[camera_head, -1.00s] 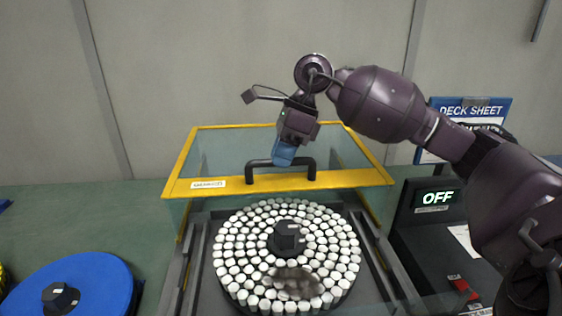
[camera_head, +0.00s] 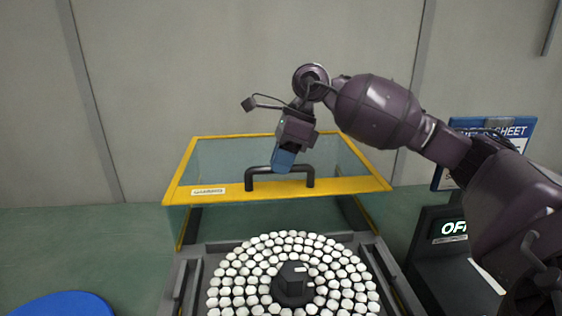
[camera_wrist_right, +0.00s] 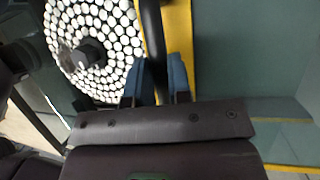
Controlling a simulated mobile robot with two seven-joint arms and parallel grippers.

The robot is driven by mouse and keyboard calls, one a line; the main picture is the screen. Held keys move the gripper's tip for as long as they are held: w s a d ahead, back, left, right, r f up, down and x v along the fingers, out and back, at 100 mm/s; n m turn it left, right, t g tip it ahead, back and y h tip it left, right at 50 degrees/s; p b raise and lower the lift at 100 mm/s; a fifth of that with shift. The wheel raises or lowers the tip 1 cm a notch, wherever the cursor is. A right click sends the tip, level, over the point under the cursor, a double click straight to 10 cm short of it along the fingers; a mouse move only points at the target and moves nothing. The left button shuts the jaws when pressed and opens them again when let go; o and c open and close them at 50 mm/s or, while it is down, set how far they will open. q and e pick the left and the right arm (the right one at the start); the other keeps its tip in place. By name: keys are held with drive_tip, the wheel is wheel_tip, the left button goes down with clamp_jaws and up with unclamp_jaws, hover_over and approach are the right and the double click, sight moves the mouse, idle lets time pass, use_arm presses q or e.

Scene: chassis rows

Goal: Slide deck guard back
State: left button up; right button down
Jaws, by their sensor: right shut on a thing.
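The deck guard (camera_head: 330,188) is a clear box with a yellow frame and a black bar handle (camera_head: 262,171) on its front edge. It stands behind the round deck of white vials, over the back of the dark tray. My right gripper (camera_head: 283,160) is shut on the handle from above, with its blue fingers at the bar's middle. In the right wrist view the blue fingers (camera_wrist_right: 159,78) sit either side of the black bar, beside the yellow edge. My left gripper is not in view.
The vial deck (camera_head: 240,270) has a black hub (camera_head: 293,284) and lies uncovered in front of the guard. A blue disc (camera_head: 62,304) is at lower left. A black unit reading OFF (camera_head: 440,245) and a blue-topped deck sheet (camera_head: 495,128) stand at right.

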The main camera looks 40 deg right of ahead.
drive_tip(key=c, duration=1.1)
unclamp_jaws()
drive_tip(key=shift+o, duration=0.2)
drive_tip(key=v, duration=1)
drive_tip(key=shift+r+p, duration=0.35)
drive_tip(key=shift+r, duration=0.05)
drive_tip(key=shift+s+d, duration=0.1)
